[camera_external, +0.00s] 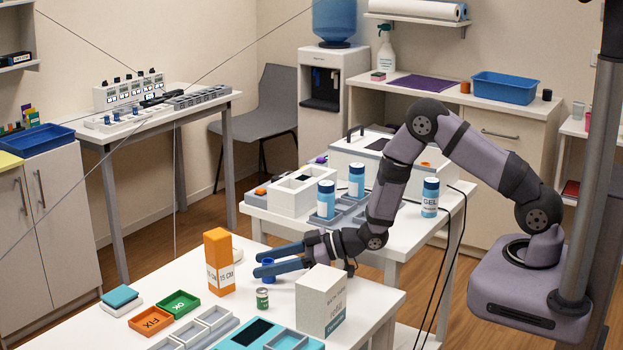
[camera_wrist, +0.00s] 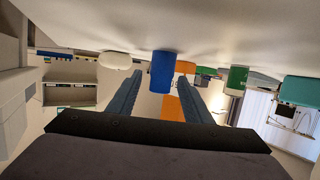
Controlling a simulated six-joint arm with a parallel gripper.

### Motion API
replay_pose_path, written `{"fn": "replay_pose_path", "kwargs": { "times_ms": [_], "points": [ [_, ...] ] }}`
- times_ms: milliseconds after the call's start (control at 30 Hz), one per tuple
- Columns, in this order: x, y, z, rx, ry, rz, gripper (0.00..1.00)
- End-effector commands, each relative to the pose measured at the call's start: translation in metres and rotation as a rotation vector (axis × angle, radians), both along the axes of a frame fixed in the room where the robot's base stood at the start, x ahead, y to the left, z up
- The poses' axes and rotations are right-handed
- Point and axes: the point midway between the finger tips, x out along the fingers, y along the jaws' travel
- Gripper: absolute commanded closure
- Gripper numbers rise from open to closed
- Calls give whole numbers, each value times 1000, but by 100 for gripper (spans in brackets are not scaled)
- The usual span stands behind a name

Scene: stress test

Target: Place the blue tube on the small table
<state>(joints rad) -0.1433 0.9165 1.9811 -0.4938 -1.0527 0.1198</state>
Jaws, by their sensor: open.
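A small blue tube (camera_external: 268,271) stands on the white front table (camera_external: 240,322). In the wrist view, which looks upside down, the blue tube (camera_wrist: 162,72) shows between the two finger ends. My gripper (camera_external: 262,264) reaches in low from the right, its blue fingers almost level and apart on either side of the tube. It also shows open in the wrist view (camera_wrist: 161,80). I cannot tell whether either finger touches the tube. Another white table (camera_external: 397,247) stands behind the front one; a narrow table (camera_external: 150,127) stands at the back left. Which is the small table is not marked.
An orange box (camera_external: 219,262), a small green can (camera_external: 262,299) and a white carton (camera_external: 322,302) stand close around my gripper. Orange and green trays (camera_external: 180,305) lie front left. Blue-capped bottles (camera_external: 430,197) and a white open box (camera_external: 297,190) crowd the table behind.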

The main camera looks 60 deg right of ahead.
Motion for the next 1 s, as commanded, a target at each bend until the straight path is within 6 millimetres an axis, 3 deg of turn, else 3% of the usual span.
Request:
{"fn": "replay_pose_path", "kwargs": {
  "times_ms": [233,400,767,1000],
  "points": [
    [1,0,0,0,0,0,57],
    [0,0,0,0,0,0,97],
    [1,0,1,1,-1,0,100],
    [1,1,12,1,-2,0,100]
  ]
}}
